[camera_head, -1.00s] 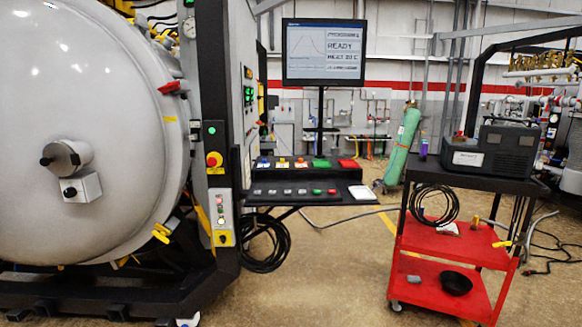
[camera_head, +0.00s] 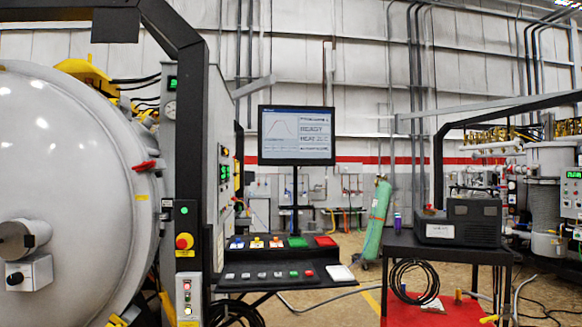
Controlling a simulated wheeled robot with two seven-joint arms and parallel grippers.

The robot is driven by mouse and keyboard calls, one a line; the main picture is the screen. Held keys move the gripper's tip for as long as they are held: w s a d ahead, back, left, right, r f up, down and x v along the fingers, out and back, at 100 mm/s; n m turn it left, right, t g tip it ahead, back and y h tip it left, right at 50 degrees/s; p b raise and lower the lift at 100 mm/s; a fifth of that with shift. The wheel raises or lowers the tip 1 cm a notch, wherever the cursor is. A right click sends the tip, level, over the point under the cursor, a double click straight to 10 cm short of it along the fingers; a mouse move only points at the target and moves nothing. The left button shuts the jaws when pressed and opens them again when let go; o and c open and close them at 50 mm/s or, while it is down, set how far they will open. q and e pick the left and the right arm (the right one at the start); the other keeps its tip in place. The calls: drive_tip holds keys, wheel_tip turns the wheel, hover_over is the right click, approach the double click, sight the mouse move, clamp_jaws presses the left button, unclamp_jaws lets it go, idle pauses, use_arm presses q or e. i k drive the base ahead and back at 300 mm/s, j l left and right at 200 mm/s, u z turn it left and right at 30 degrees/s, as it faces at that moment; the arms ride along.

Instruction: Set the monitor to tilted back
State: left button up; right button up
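The monitor (camera_head: 296,136) is a black-framed screen on a dark upright post (camera_head: 295,197) behind the control console. Its screen faces me and shows a curve at left and lines of text including READY at right. It looks about upright; I cannot tell its exact tilt. Neither of my grippers is in view.
The console (camera_head: 273,276) with coloured buttons stands below the monitor. The large grey furnace door (camera_head: 75,200) and its black frame fill the left. A green cylinder (camera_head: 376,222) leans behind.

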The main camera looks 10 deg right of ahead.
sight(289, 136)
drive_tip(key=i+j+u, duration=0.1)
drive_tip(key=i+j, duration=0.6)
drive_tip(key=j, duration=0.1)
